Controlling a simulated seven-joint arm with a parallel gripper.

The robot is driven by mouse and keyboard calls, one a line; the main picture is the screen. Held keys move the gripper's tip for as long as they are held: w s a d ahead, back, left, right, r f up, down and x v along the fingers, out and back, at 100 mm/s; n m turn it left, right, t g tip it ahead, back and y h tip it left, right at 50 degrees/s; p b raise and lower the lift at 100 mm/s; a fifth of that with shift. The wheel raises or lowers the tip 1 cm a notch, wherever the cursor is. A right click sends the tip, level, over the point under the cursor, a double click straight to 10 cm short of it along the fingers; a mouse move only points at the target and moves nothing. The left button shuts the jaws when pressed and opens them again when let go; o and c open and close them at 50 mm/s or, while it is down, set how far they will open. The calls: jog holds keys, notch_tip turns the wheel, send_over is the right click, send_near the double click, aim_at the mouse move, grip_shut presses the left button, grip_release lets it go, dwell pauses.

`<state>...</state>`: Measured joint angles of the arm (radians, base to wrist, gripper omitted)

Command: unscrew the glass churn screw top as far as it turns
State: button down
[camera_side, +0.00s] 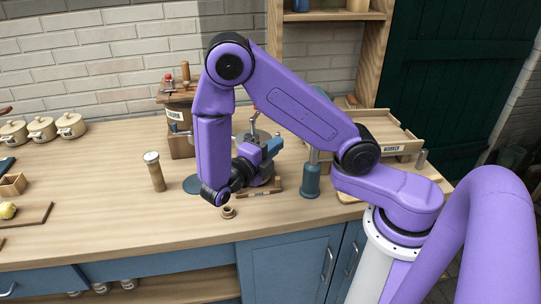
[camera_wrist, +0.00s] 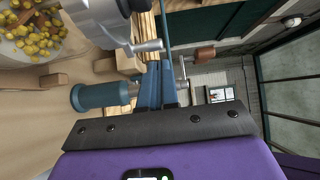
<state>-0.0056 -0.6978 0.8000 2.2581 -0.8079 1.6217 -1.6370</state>
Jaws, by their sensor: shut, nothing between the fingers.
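My gripper (camera_side: 270,148) points right, near a grey metal device (camera_side: 252,137) on the counter. In the wrist view its blue fingers (camera_wrist: 159,70) are together with nothing between them. A wooden stand (camera_side: 181,142) labelled CHURN stands at the back left of my forearm, with a dark vessel and a red knob on top. My arm covers part of it. I cannot clearly make out a glass churn or its screw top. The wrist view shows neither clearly.
A blue cylinder (camera_side: 311,180) stands right of my gripper and also shows in the wrist view (camera_wrist: 98,96). A wooden tray (camera_side: 385,140) labelled WORKER or similar is behind it. A wooden cylinder (camera_side: 155,172) stands at left.

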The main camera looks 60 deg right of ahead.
jog(key=shift+w+d, duration=0.4)
jog(key=shift+d, duration=0.05)
jog(key=shift+s+d, duration=0.15)
jog(key=shift+d, duration=0.35)
dwell(0.5)
jog(key=shift+d, duration=1.65)
dwell(1.1)
